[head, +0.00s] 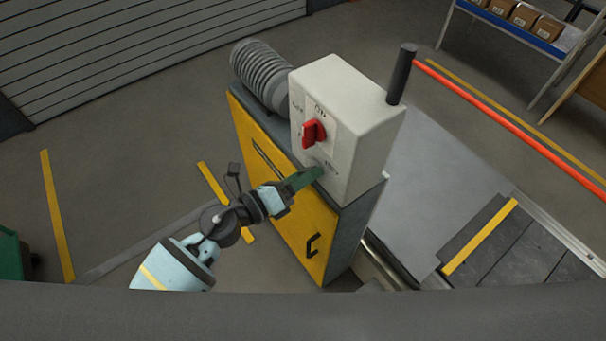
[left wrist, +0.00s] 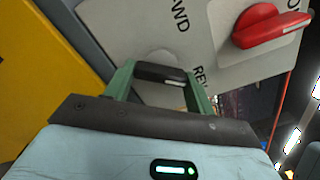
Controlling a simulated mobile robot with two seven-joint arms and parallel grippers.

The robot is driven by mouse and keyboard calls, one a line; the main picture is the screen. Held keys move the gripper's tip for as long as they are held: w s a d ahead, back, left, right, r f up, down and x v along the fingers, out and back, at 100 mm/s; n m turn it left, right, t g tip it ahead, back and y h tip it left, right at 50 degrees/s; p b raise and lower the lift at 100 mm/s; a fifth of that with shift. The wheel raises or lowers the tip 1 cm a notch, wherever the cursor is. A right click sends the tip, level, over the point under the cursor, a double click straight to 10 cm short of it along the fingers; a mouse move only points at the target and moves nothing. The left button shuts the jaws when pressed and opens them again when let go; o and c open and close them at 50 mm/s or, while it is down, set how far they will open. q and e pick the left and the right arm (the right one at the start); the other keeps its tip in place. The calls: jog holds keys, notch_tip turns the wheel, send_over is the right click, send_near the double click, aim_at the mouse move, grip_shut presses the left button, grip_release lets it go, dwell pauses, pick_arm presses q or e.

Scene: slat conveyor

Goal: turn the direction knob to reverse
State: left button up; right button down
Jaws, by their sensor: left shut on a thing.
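The direction knob (left wrist: 160,74) is a black bar-shaped knob on the light panel of the control box (head: 352,95). In the left wrist view it sits between the green fingers of my left gripper (left wrist: 158,88), which is shut on it. The knob's white mark is at its right end, toward the REV lettering (left wrist: 199,78); the FWD lettering (left wrist: 181,16) is above. In the head view my left gripper (head: 311,175) reaches the lower part of the panel, and its fingers hide the knob. My right gripper is not in view.
A red rotary switch (head: 314,133) is above the gripper on the same panel. A yellow-fronted cabinet (head: 290,215) stands under the box. A dark post (head: 402,75) rises at the box's right corner. The conveyor (head: 520,262) lies to the right. Open floor is on the left.

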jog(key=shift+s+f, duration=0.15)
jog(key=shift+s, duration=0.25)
pick_arm(q)
jog(key=o, duration=1)
jog(key=shift+a, duration=0.1)
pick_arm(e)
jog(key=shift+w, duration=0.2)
pick_arm(q)
jog(key=shift+b+v, duration=0.5)
jog(key=shift+v, duration=3.35)
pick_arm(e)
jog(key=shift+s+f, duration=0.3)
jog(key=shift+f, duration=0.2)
